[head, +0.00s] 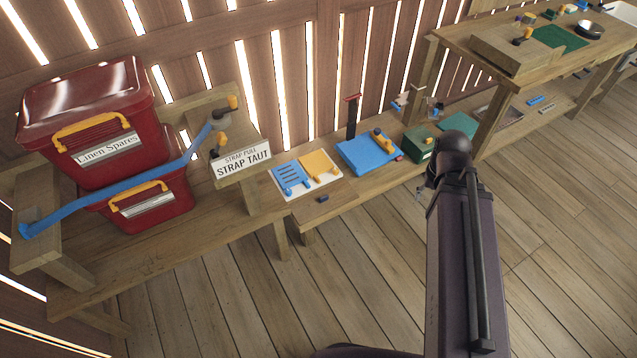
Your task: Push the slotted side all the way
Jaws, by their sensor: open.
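A white board (325,187) lies on the low bench and carries two flat panels side by side. The left panel is blue with dark parallel slots, the slotted side (290,176). The right panel is plain yellow (316,161). My arm rises from the bottom right. My gripper (420,193) is mostly hidden behind my arm, with only a small grey part showing. It is to the right of the board and apart from it.
A blue pad (366,152) and green box (421,142) stand to the right.

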